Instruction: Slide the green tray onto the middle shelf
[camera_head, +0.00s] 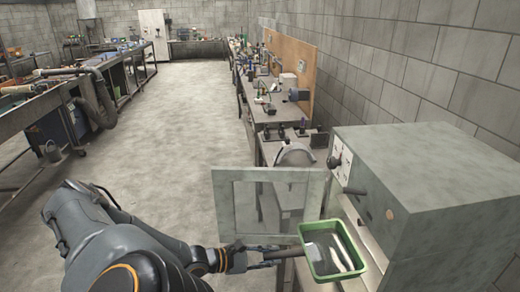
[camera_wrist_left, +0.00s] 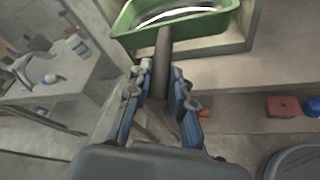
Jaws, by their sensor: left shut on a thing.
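The green tray (camera_head: 307,256) is a shallow rectangular tray with a dark handle (camera_head: 284,253). My left gripper (camera_head: 258,258) is shut on that handle and holds the tray out in front of it. In the left wrist view, the handle (camera_wrist_left: 162,50) runs from between the blue-sided fingers (camera_wrist_left: 160,82) to the tray's wall (camera_wrist_left: 175,43). The tray is at the open front of the grey box-shaped cabinet (camera_head: 440,180). The middle shelf cannot be made out, as the cabinet's inside is mostly hidden in the head view. My right gripper is not in view.
The cabinet's framed glass door (camera_head: 222,206) stands open, just beyond my left gripper. Knobs (camera_head: 337,160) sit on the cabinet front. A cluttered workbench (camera_head: 290,148) runs along the right wall. The aisle floor (camera_head: 190,120) is clear.

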